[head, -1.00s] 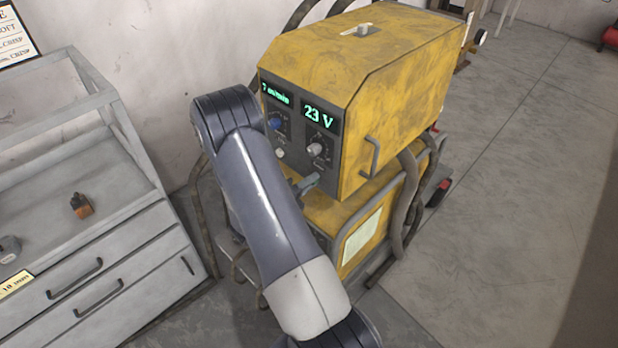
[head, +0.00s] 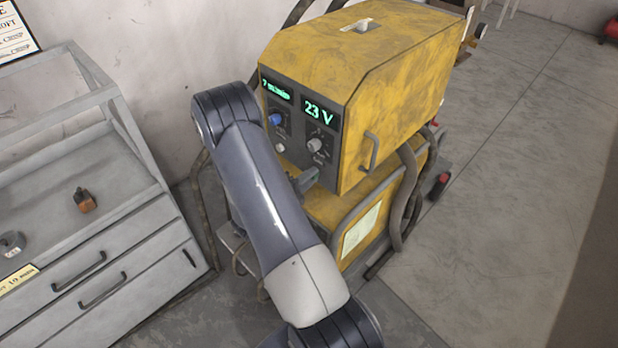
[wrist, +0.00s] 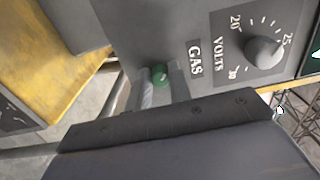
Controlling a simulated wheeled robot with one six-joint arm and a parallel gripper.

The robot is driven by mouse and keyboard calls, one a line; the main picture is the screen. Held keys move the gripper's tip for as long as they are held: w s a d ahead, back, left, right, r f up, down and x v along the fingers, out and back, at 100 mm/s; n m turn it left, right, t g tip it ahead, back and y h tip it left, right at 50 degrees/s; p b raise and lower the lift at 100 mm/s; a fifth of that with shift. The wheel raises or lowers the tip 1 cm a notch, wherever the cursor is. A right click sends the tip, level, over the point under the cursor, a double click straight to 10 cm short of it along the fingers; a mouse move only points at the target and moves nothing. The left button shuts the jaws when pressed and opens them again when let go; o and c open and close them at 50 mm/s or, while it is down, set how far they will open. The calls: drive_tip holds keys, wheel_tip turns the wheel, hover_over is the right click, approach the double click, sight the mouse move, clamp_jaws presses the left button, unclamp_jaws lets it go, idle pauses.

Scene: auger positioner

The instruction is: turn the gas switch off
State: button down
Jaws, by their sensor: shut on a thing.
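The gas switch (wrist: 161,74) shows in the wrist view as a small green knob on the grey panel, beside the GAS label (wrist: 195,60). My gripper (wrist: 160,84) has its two grey fingers on either side of the switch, shut on it. The fingers partly cover the switch, so its exact position is hard to read. The yellow welding machine (head: 400,80) stands in the head view with its control panel facing my arm. There my arm hides the lower left of the panel, and the switch cannot be made out.
The volts knob (wrist: 263,50) is close to the right of the GAS label. A blue knob (head: 275,119) and lit displays sit higher on the panel. A grey drawer cabinet (head: 120,245) stands at left. Cables hang at the machine's right side.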

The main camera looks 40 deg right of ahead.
drive_tip(key=c, duration=1.3)
unclamp_jaws()
drive_tip(key=shift+a, duration=0.15)
drive_tip(key=a+b, duration=0.2)
drive_tip(key=a, duration=0.8)
drive_tip(key=shift+s+a+b, duration=0.25)
drive_tip(key=shift+s+b, duration=0.05)
drive_tip(key=shift+s, duration=0.1)
drive_tip(key=d+p, duration=0.2)
drive_tip(key=d, duration=0.8)
drive_tip(key=shift+w+d+p, duration=0.3)
drive_tip(key=shift+w+d, duration=0.1)
drive_tip(key=shift+w, duration=0.05)
drive_tip(key=shift+a, duration=0.1)
